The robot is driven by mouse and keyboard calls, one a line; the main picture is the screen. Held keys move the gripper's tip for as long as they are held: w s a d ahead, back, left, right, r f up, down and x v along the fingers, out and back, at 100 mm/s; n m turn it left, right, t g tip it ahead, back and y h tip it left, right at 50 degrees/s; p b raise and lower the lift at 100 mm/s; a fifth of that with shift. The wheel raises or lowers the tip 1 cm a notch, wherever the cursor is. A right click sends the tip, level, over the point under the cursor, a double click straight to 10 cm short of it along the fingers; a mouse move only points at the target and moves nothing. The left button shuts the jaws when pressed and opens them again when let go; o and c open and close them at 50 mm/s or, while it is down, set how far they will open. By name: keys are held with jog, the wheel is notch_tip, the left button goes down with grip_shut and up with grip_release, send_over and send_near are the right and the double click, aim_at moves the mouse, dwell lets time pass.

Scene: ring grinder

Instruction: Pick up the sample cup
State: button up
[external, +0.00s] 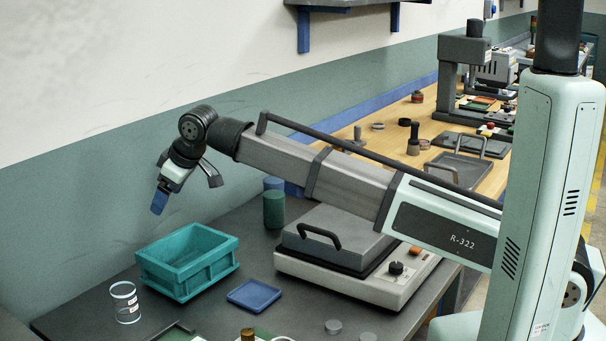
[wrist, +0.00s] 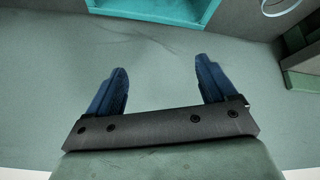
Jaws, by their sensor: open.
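A clear, open-topped cup with a small white label, which looks like the sample cup (external: 125,303), stands upright near the left end of the dark bench. A round pale rim at the top right edge of the wrist view (wrist: 283,5) looks like part of it; the rest is cut off. My gripper (external: 160,203) is open and empty, with blue fingers, raised above and behind the bench items. In the wrist view its two fingers (wrist: 158,75) are spread with nothing between them. It is well apart from the cup.
A teal bin (external: 188,283) stands just right of the cup. A blue tray (external: 254,295), a grey lidded machine (external: 335,255) and a green cylinder (external: 274,209) are further right. Small round items lie along the near edge. The wall (external: 80,190) is close behind.

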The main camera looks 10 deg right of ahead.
aim_at(124, 296)
jog(key=s+a+f+n+g, duration=0.1)
jog(key=s+a+f, duration=0.15)
jog(key=s, duration=0.55)
jog(key=s+a+f+n+g, duration=0.1)
jog(key=s+a+f+g, duration=0.15)
jog(key=s, duration=0.55)
jog(key=shift+t+h, duration=0.3)
jog(key=shift+t, duration=0.05)
jog(key=x, duration=0.4)
jog(key=a+x, duration=0.1)
jog(key=x, duration=0.3)
jog(key=shift+r, duration=0.1)
jog(key=shift+a+x, duration=0.15)
jog(key=shift+x, duration=1.15)
jog(key=shift+a+x, duration=0.15)
jog(key=shift+x, duration=1.15)
jog(key=shift+r, duration=0.2)
jog(key=shift+c, duration=0.4)
jog(key=c, duration=1)
jog(key=shift+o, duration=0.2)
